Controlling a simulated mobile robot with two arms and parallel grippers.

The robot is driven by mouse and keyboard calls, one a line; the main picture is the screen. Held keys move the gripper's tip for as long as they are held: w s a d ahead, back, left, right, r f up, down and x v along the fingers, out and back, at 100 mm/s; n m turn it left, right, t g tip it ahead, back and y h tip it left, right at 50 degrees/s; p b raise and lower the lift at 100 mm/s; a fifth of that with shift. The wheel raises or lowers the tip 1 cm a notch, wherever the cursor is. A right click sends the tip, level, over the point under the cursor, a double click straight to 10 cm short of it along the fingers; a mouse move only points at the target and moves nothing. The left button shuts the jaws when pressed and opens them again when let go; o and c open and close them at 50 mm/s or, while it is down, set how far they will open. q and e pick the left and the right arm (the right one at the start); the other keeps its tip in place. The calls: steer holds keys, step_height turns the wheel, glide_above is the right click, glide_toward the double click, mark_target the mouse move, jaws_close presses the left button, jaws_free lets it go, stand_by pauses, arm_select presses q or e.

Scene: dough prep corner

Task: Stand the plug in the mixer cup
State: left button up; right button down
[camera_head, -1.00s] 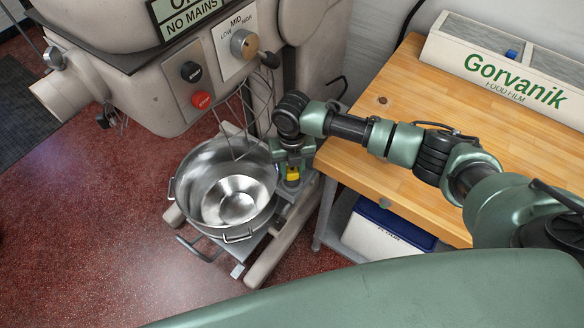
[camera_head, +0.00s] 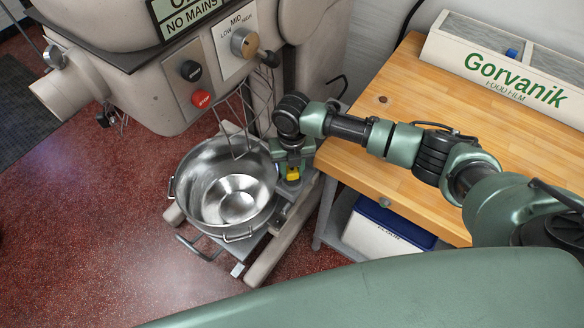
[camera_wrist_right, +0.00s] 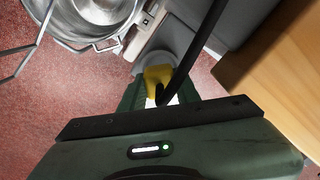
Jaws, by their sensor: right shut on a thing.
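The yellow plug (camera_head: 292,174) is held low beside the mixer bowl, between the mixer and the wooden table. In the right wrist view the plug (camera_wrist_right: 157,74) shows between the green fingers, with a black cable running up from it. My right gripper (camera_head: 291,166) is shut on the plug. In the right wrist view a rounded light grey piece (camera_wrist_right: 153,57), which looks like the mixer cup, shows right behind the plug's far end. I cannot tell whether the plug is inside it or only touching it. My left gripper is not in view.
The steel mixer bowl (camera_head: 190,170) stands left of my right gripper, with the wire whisk (camera_head: 238,120) above it. The wooden table (camera_head: 345,168) is close on the right. A white box with a blue lid (camera_head: 390,225) sits under the table. Red floor (camera_head: 120,240) lies open at left.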

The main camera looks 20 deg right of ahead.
steer(key=shift+f+b, duration=0.55)
steer(key=shift+f, duration=0.35)
steer(key=c, duration=0.9)
jaws_free()
steer(key=shift+c, duration=0.2)
steer(key=shift+r, duration=0.1)
step_height(320, 180, up, 8)
steer(key=p, duration=0.7)
